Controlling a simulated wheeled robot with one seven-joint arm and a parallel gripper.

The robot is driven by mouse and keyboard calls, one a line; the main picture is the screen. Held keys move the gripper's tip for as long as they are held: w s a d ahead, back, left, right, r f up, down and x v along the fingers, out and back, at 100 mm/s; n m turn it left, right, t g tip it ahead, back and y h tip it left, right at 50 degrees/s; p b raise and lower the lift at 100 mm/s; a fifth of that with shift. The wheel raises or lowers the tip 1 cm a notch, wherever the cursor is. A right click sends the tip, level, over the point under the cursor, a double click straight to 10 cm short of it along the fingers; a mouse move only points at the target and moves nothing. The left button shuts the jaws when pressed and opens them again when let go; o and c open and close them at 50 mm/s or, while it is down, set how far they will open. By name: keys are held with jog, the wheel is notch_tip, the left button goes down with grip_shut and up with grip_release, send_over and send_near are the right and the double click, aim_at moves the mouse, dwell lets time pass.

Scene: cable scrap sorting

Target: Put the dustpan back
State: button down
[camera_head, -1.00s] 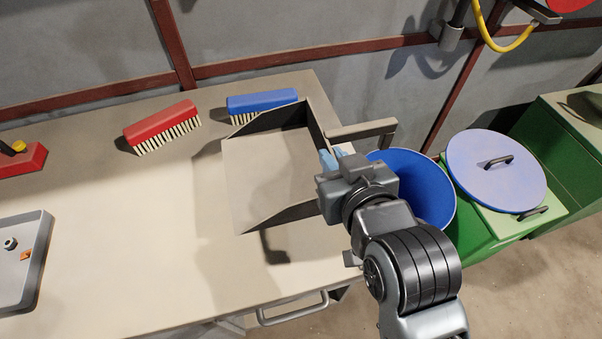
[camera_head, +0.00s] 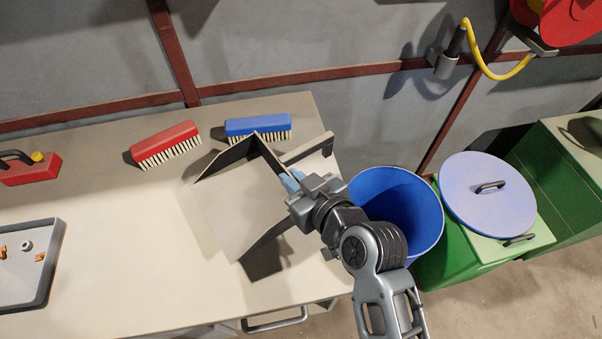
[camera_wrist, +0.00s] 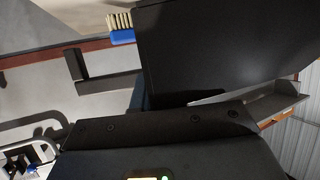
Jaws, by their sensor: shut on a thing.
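The dustpan (camera_head: 240,198) is a broad beige-grey pan with dark side walls, over the right part of the workbench in the head view. My gripper (camera_head: 293,183) is shut on it at its right side, by the back wall and handle. The pan seems held a little above the bench, with a shadow beneath it. In the wrist view, a large dark face of the dustpan (camera_wrist: 225,45) fills the upper right. My fingertips are mostly hidden there.
A red brush (camera_head: 165,143) and a blue brush (camera_head: 258,127) lie behind the pan. A grey tray (camera_head: 45,285) with small parts is at left. A blue bin (camera_head: 400,205) and green bin with a blue lid (camera_head: 487,193) stand right. The bench front is clear.

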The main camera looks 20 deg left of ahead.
jog(key=shift+f+b, duration=1.95)
jog(key=shift+f, duration=1.2)
jog(key=shift+f+b, duration=0.55)
jog(key=c, duration=1.1)
grip_release()
jog(key=shift+b+v, duration=0.55)
jog(key=shift+v, duration=3.35)
